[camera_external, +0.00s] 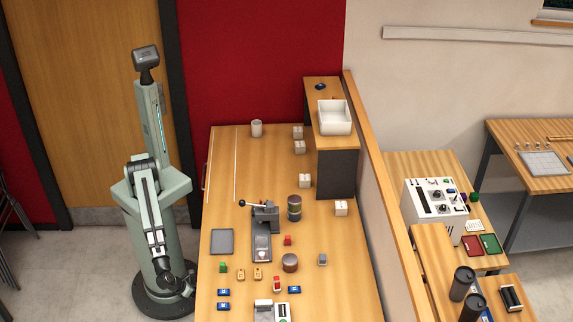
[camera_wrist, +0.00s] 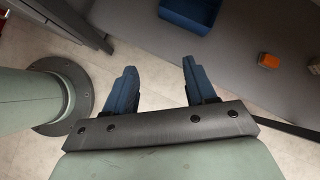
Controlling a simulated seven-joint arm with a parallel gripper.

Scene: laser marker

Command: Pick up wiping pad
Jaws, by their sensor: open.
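I cannot surely identify the wiping pad. A flat dark grey square (camera_external: 222,241) lies at the left of the wooden table in the external view, but it is too small to tell whether it is a pad or a tray. My gripper (camera_wrist: 158,66) is open and empty in the wrist view, its two blue fingers well apart above the floor. In the external view my arm hangs down beside my base, left of the table, and the gripper is too small there to read.
The wooden table (camera_external: 220,173) bears a lever press (camera_external: 263,218), dark cylinders (camera_external: 294,207), white blocks and small coloured blocks. A white bin (camera_external: 334,117) stands on a raised shelf. The wrist view shows a grey surface with a blue container (camera_wrist: 190,12) and an orange block (camera_wrist: 268,60).

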